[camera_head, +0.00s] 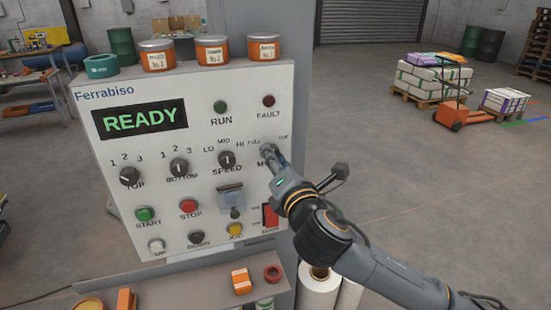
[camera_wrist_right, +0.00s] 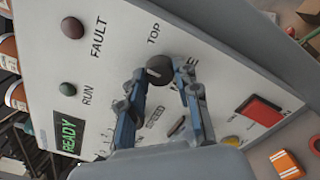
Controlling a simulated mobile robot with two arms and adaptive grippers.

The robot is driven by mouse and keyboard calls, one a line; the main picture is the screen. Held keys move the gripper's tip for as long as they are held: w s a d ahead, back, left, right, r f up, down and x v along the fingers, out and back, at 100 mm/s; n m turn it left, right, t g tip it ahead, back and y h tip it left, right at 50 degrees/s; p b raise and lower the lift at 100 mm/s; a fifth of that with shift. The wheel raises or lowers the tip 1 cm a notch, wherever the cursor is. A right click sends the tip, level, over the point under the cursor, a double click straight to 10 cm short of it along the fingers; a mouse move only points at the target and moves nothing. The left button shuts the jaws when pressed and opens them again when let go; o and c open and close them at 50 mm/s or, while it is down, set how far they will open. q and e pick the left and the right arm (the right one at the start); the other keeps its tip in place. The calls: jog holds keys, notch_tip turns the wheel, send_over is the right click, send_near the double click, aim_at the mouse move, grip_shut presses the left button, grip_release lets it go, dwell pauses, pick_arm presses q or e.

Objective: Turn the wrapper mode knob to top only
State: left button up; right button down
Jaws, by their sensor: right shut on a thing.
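The wrapper mode knob (camera_wrist_right: 159,68) is a round dark knob on the white control panel (camera_head: 215,85). In the head view it is mostly hidden by my right gripper (camera_head: 269,152), between the labels FULL on its left and TOP on its right. In the right wrist view my right gripper (camera_wrist_right: 164,78) has its two fingers on either side of the knob and is shut on it. The TOP label shows beside the knob there, and the MODE label is partly covered by a finger. I cannot tell which label the knob's pointer faces. My left gripper is not in view.
Other knobs, including the speed knob (camera_head: 227,160), and several buttons sit left of and below the mode knob. A red rocker switch (camera_head: 270,215) is just below my gripper. Orange tins (camera_head: 212,50) stand on the panel's top. Open floor lies to the right.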

jog(key=shift+m+p, duration=0.4)
jog(key=shift+m, duration=3.8)
jog(key=c, duration=1)
grip_release()
jog(key=shift+o, duration=0.2)
jog(key=v, duration=1.2)
